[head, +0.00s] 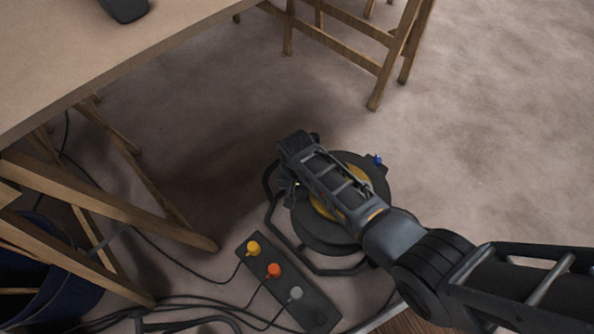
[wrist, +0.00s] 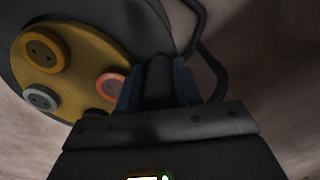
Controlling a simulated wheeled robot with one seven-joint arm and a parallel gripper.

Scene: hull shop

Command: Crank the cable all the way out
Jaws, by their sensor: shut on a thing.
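The cable reel (head: 376,182) stands on the floor, a dark round drum in a black tube frame with a yellow face. In the wrist view its yellow face (wrist: 84,62) fills the upper left, with several round sockets. My gripper (wrist: 158,85) is at the reel's front, its two bluish fingers shut on a dark upright knob, the crank handle (wrist: 158,72). In the head view my arm covers much of the reel and hides the handle. A small blue piece (head: 377,160) shows at the drum's upper right edge. The wound cable cannot be made out.
A power strip (head: 312,303) with yellow, orange and grey plugs lies close in front of the reel, with loose black cables on the floor. A trestle table (head: 60,75) and a dark blue bin (head: 62,300) stand left. The floor (head: 500,130) at right is open.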

